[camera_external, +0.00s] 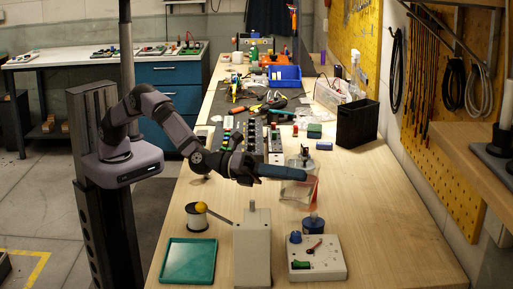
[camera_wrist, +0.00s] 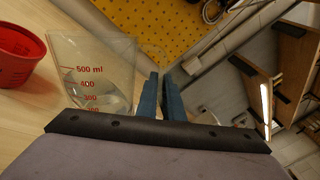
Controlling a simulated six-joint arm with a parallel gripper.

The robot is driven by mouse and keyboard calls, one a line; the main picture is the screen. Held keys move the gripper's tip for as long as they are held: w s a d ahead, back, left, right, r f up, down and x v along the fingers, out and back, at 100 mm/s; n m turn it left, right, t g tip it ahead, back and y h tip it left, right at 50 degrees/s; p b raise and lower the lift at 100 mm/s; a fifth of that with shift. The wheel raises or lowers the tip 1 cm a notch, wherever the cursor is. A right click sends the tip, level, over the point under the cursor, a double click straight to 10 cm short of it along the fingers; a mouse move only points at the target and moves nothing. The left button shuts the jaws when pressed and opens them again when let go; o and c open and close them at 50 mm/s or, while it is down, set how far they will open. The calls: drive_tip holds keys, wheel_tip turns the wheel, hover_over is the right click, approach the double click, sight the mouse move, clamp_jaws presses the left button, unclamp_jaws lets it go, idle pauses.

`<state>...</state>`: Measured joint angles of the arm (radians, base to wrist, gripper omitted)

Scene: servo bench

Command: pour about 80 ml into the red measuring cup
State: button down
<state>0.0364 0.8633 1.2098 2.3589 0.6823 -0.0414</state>
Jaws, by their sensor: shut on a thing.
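A clear jug (camera_wrist: 105,57) with red ml marks stands out in the wrist view, just left of my blue fingertips. My gripper (camera_wrist: 161,97) is shut on the jug; its handle is hard to make out between the fingers. In the external view my gripper (camera_external: 283,172) reaches right over the bench at the clear jug (camera_external: 297,188). Some clear liquid seems to show low in the jug, but its level is unclear. The red measuring cup (camera_wrist: 18,58) is at the left edge of the wrist view, beside the jug. In the external view it shows only as a reddish patch (camera_external: 311,187).
A control box with a dial (camera_external: 317,262), a grey block (camera_external: 252,250), a green tray (camera_external: 188,262) and a spool (camera_external: 196,218) stand at the front. A black bin (camera_external: 357,124) stands behind on the right. The right front of the bench is clear.

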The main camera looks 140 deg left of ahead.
sight(296, 157)
drive_tip(key=shift+s+a+r+n, duration=0.2)
drive_tip(key=shift+a+r+n, duration=0.25)
drive_tip(key=shift+n, duration=0.35)
drive_tip(key=shift+s+a+r+n, duration=0.1)
drive_tip(key=shift+a+n, duration=0.1)
drive_tip(key=shift+n, duration=0.1)
drive_tip(key=shift+s+a+r+n+p, duration=0.25)
drive_tip(key=shift+a+r+n+p, duration=0.3)
drive_tip(key=shift+r+n+p, duration=0.35)
drive_tip(key=shift+s+a+r+n+p, duration=0.4)
drive_tip(key=shift+a+r+n+p, duration=0.4)
idle(2.5)
drive_tip(key=d+f+m+b, duration=0.1)
drive_tip(key=f+m+b, duration=0.1)
drive_tip(key=f, duration=0.1)
drive_tip(key=w+d+f+m+b, duration=0.1)
drive_tip(key=b, duration=0.1)
drive_tip(key=shift+w+d+f, duration=0.1)
drive_tip(key=shift+d+f, duration=0.15)
drive_tip(key=shift+d, duration=0.1)
drive_tip(key=shift+w+d+r+m+p, duration=0.1)
drive_tip(key=shift+w+d+m+p, duration=0.05)
drive_tip(key=shift+m, duration=0.35)
drive_tip(key=shift+w+d+r+m+p, duration=0.1)
drive_tip(key=shift+d+m+p, duration=0.05)
drive_tip(key=shift+m, duration=0.35)
drive_tip(key=shift+s+r, duration=0.1)
drive_tip(key=shift+w+d+f+m, duration=0.3)
drive_tip(key=shift+d+f+m, duration=0.2)
drive_tip(key=shift+m, duration=0.3)
